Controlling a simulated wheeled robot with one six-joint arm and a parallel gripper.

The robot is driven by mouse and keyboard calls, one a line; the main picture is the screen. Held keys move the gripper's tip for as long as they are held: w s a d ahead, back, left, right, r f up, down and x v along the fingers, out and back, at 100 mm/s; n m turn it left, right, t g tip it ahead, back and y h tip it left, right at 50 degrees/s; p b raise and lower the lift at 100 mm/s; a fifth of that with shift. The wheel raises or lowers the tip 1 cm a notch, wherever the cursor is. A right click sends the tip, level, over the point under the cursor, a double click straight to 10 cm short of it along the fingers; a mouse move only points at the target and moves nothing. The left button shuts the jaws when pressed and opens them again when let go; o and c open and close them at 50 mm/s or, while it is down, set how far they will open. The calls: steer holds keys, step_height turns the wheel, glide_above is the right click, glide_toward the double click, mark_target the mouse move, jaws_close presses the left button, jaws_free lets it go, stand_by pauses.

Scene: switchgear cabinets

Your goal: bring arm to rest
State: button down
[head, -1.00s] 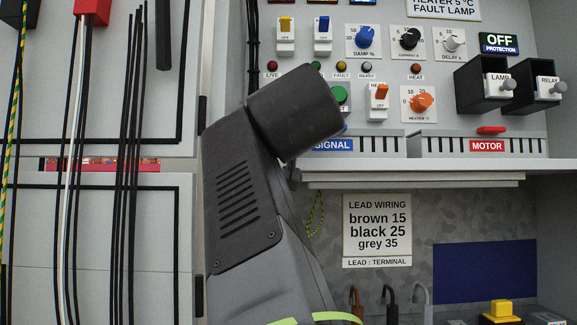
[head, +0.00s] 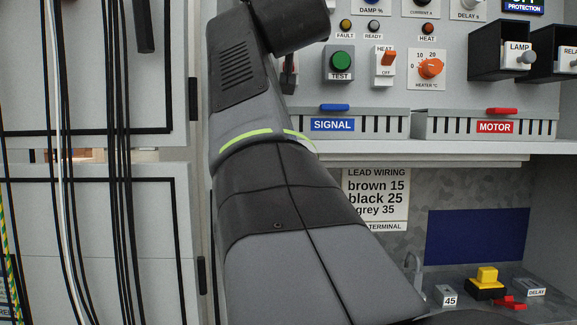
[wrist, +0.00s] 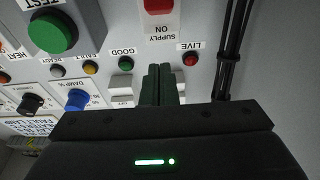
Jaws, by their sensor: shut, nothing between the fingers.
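My gripper (wrist: 163,84) shows in the wrist view with its dark fingers together and nothing between them. It points at the control panel, which looks upside down there. The fingertips overlap the area between the green GOOD lamp (wrist: 125,63) and the red LIVE lamp (wrist: 190,59); I cannot tell the exact gap to the panel. In the head view my arm rises from the bottom middle to the top and covers the panel's left part. My gripper cannot be made out there.
The green TEST button (head: 342,61), orange HEATER knob (head: 430,68) and HEAT switch (head: 385,67) are right of my arm. SIGNAL (head: 334,125) and MOTOR (head: 494,127) ducts jut out below. Black cables (head: 118,150) hang at left. A yellow-topped button (head: 487,276) stands on the lower shelf.

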steer(key=shift+w+r+p, duration=0.8)
steer(key=shift+w+r, duration=0.05)
steer(key=shift+r, duration=0.15)
steer(key=b+v, duration=0.2)
steer(key=v, duration=0.2)
steer(key=shift+f, duration=0.2)
steer(key=shift+s, duration=0.15)
